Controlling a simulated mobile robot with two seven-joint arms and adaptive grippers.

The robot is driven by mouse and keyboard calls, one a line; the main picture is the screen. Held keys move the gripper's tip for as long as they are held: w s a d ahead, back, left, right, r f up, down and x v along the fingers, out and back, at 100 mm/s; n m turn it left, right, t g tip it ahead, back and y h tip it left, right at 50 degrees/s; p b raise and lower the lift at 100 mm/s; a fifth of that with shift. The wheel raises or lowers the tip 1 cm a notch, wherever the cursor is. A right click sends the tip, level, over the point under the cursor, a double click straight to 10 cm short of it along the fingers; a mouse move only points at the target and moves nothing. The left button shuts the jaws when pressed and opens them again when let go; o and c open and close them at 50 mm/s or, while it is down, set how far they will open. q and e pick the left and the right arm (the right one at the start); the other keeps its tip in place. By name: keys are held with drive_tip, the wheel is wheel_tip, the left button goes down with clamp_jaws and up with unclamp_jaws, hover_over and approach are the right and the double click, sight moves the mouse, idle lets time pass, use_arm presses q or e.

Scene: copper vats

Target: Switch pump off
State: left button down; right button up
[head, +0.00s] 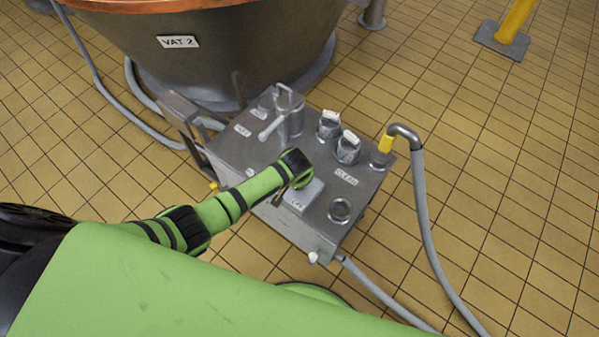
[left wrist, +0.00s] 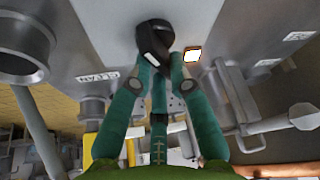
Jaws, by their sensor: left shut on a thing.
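The pump's control box (head: 225,150) is a grey metal case with several knobs and labels on its top, standing on the floor beside the vat. A black rotary knob (left wrist: 155,35) stands out from its panel in the left wrist view. My left gripper (left wrist: 160,65) is shut on this knob, its teal fingers around the sides. A small lit square lamp (left wrist: 193,54) is beside the knob. In the head view my left arm reaches over the box and hides the knob. A pale plate (head: 302,197) there seems to read OFF. My right gripper is not in view.
The copper-rimmed vat (head: 220,50) labelled VAT 2 stands just behind the box. Grey hoses (head: 425,210) run from the box over the tiles. A yellow post (head: 513,20) stands at the back right. The tiled floor on the right is mostly free.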

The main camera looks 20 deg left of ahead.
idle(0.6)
use_arm(q)
drive_tip(key=c, duration=1.1)
unclamp_jaws()
drive_tip(key=shift+c, duration=0.2)
drive_tip(key=v, duration=1.2)
drive_tip(key=shift+d, duration=0.1)
